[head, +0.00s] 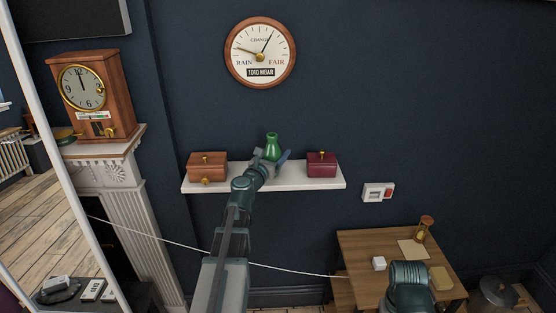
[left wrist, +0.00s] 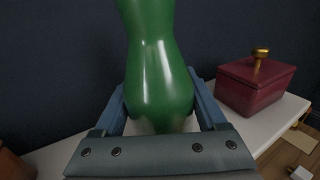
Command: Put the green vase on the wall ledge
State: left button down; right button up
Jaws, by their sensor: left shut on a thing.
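The green vase (head: 272,146) is upright over the middle of the white wall ledge (head: 327,184), between two boxes. My left gripper (head: 270,157) is shut on the vase, reaching it from the front. In the left wrist view the glossy vase (left wrist: 160,75) stands between the two blue fingers (left wrist: 160,108), with the ledge (left wrist: 268,124) behind and below. The vase's base is hidden by my gripper, so I cannot tell whether it touches the ledge. A link of my right arm shows at the lower right of the head view; its gripper is not seen.
A brown wooden box (head: 207,167) sits at the ledge's left, and a dark red box (head: 321,164) with a gold knob at its right. A round barometer (head: 260,52) hangs above. A mantel clock (head: 92,95) stands left; a wooden desk (head: 365,245) is lower right.

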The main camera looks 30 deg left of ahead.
pick_arm(q)
jog(key=shift+f, duration=0.15)
jog(key=shift+c, duration=1.8)
grip_release()
jog(key=o, duration=0.4)
jog(key=shift+c, duration=0.2)
